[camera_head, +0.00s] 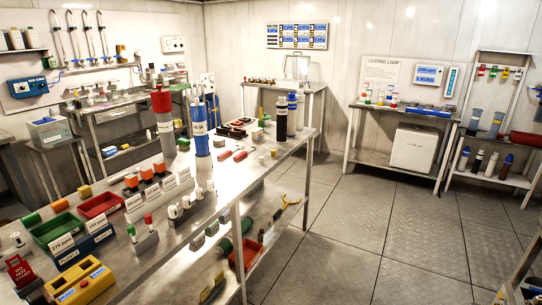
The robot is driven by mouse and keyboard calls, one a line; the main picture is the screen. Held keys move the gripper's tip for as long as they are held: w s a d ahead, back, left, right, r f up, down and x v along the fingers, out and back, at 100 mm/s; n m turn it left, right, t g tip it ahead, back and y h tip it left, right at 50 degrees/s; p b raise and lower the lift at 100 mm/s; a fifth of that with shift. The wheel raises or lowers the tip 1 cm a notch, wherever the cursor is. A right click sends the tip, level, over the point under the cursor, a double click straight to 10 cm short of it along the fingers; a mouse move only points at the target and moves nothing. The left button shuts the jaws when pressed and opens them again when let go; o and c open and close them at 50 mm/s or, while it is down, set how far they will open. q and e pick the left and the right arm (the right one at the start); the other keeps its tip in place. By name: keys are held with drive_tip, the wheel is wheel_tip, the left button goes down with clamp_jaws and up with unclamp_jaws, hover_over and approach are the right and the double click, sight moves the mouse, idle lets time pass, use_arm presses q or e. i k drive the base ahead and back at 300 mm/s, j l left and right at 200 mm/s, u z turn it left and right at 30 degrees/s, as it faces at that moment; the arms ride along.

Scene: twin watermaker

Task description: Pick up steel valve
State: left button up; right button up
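No steel valve can be told for certain; the small parts are too small to identify. Many stand on the long steel workbench (215,225), which runs from the lower left to the middle. A small pale metallic fitting (18,240) stands at its left end. Several white fittings (176,210) stand in a row near the bench's front edge. A small tan-and-grey piece (273,153) stands near its far end. Neither of my grippers shows in the head view.
Green (58,228) and red (100,204) bins, a yellow control box (85,287), and tall red (163,122) and blue (201,130) cylinders crowd the bench. Dark bottles (281,118) stand at its far end. The tiled floor (370,225) to the right is clear.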

sight(269, 228)
drive_tip(key=i+l, duration=0.35)
drive_tip(key=i+l+u, duration=0.1)
drive_tip(key=i+l, duration=0.2)
drive_tip(key=l, duration=0.15)
drive_tip(key=i+l, duration=0.35)
drive_tip(key=i+l+u, duration=0.1)
drive_tip(key=i+l, duration=0.2)
drive_tip(key=l, duration=0.2)
drive_tip(key=i+l, duration=0.3)
drive_tip(key=l, duration=0.15)
drive_tip(key=i+l+u, duration=0.1)
drive_tip(key=i+l, duration=0.5)
drive_tip(key=l, duration=0.3)
